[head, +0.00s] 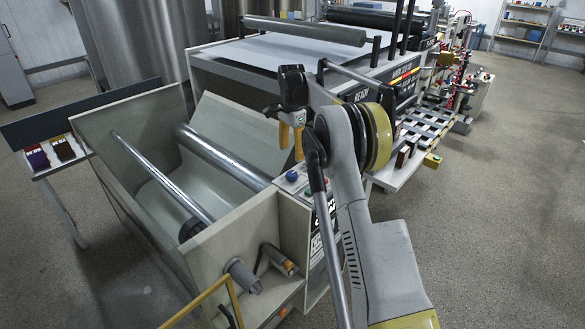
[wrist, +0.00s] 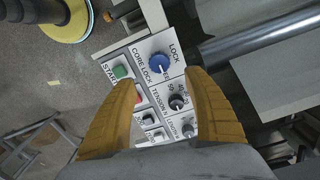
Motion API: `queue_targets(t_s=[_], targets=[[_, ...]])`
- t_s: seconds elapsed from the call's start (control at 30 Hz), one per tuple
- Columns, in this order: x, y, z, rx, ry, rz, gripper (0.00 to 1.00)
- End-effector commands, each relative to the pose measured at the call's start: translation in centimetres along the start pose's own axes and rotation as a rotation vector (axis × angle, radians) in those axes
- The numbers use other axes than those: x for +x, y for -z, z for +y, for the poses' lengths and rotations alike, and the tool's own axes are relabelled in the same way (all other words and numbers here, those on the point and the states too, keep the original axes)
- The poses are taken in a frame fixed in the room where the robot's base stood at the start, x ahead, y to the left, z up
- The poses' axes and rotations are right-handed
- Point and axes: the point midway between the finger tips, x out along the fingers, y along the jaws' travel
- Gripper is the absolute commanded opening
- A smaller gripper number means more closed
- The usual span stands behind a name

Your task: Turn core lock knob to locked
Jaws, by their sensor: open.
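The core lock knob (wrist: 159,63) is blue and round, on a pale control panel labelled CORE LOCK, with the word LOCK printed above it. A small pale mark shows near its lower edge; I cannot tell its exact setting. In the head view the blue knob (head: 292,176) sits on top of the panel at the machine's near corner. My gripper (head: 291,140) is above it, with orange fingers pointing down. In the wrist view my gripper (wrist: 162,78) is open, one finger on each side of the panel, with the knob just beyond the fingertips, apart from them.
A green START button (wrist: 121,72), a partly hidden red button (wrist: 138,97) and a dark tension knob (wrist: 178,102) are close to the fingers. A metal roller (wrist: 245,38) lies to the right. Steel rollers (head: 222,155) span the open bay left of the panel.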

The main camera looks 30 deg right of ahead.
Motion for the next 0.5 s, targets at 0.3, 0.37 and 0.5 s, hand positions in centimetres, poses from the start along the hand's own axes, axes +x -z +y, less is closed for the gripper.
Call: queue_targets(t_s=[0.3, 0.37, 0.5], targets=[[6.1, 0.0, 0.0, -0.002, 0.001, 0.001, 0.61], [7.2, 0.0, 0.0, -0.003, 0.001, 0.001, 0.61], [9.1, 0.0, 0.0, -0.003, 0.001, 0.001, 0.61]])
